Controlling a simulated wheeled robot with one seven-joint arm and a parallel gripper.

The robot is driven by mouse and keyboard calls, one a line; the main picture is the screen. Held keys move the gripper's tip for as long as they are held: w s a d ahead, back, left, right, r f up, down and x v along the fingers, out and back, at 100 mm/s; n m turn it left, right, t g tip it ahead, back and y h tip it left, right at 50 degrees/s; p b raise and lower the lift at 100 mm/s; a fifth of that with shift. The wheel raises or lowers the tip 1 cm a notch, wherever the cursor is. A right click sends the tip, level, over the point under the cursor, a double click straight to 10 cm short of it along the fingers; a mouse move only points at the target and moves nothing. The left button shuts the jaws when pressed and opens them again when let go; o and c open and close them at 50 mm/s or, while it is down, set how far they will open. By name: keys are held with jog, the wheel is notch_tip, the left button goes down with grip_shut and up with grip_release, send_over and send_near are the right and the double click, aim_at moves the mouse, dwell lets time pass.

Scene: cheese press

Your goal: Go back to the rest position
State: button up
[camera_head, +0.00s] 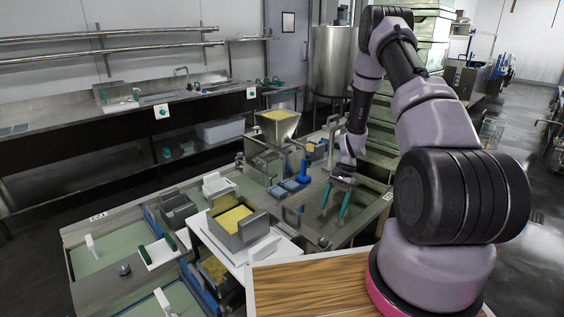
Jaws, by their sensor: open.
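My gripper (336,199) is at the centre right, with its two teal fingers spread apart and nothing between them. It points down and hangs over the steel worktop, to the right of the small blue items. My arm arches up from the lower right and bends back down to it. How high the fingertips are above the worktop is hard to tell.
A grey mould with yellow curd (240,241) stands on a white stand left of my gripper. A steel hopper (278,117) with yellow contents and a blue-handled thing (304,172) stand close behind. A wooden board (315,288) lies in front. Green-floored basins (105,255) lie left.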

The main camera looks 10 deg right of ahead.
jog(key=a+r+n+t+h, duration=0.1)
jog(key=a+r+t, duration=0.1)
jog(key=r, duration=1.3)
jog(key=a+r+n+t, duration=0.1)
jog(key=r+n+t, duration=0.1)
jog(key=r, duration=1.4)
jog(key=s+a+r+n+t, duration=0.1)
jog(key=s+a+r+t, duration=0.1)
jog(key=s+r, duration=0.8)
jog(key=s+a+r+n+t, duration=0.1)
jog(key=s+r+t, duration=0.3)
jog(key=s+r, duration=0.5)
jog(key=shift+s+a+r+n, duration=0.4)
jog(key=shift+s+n, duration=0.1)
jog(key=shift+s, duration=1)
